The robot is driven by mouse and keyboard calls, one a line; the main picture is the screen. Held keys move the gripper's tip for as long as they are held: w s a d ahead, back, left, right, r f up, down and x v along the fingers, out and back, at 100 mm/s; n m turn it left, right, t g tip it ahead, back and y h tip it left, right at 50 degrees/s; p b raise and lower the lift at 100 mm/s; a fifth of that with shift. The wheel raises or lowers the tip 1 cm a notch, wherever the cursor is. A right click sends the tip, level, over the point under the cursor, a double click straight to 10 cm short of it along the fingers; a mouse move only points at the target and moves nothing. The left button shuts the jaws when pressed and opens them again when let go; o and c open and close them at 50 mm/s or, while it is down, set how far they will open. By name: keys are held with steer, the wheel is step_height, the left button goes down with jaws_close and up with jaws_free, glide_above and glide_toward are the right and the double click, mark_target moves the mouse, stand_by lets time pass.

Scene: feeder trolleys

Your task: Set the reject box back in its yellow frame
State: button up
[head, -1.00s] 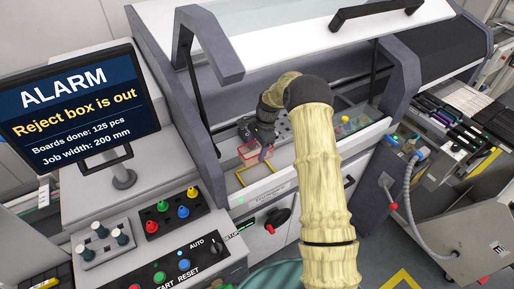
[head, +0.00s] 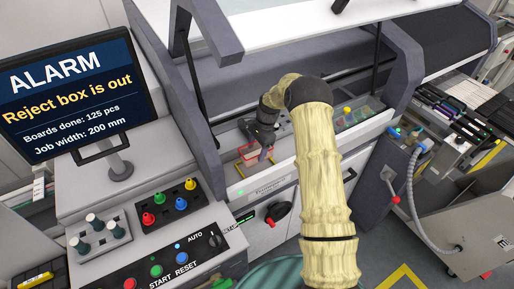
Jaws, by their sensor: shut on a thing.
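The reject box (head: 249,155) is a small box with a red rim, low inside the machine's open front. My gripper (head: 259,149) is shut on it, with a finger showing at the box's right side. The yellow frame (head: 240,170) is on the ledge under and in front of the box; only parts of its edge show. The box overlaps the frame in this view. I cannot tell whether the box is seated in it or held just above it.
The raised machine cover (head: 300,30) is above my arm. Small coloured pieces (head: 347,112) stand in the tray area to the right. The alarm screen (head: 75,90) reads "Reject box is out". A button panel (head: 160,265) and red rotary switch (head: 277,212) are nearer me.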

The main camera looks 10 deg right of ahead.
steer(key=shift+f+b, duration=1.45)
steer(key=shift+f, duration=1.2)
steer(key=o, duration=1.1)
steer(key=shift+w, duration=0.1)
steer(key=shift+o, duration=1.2)
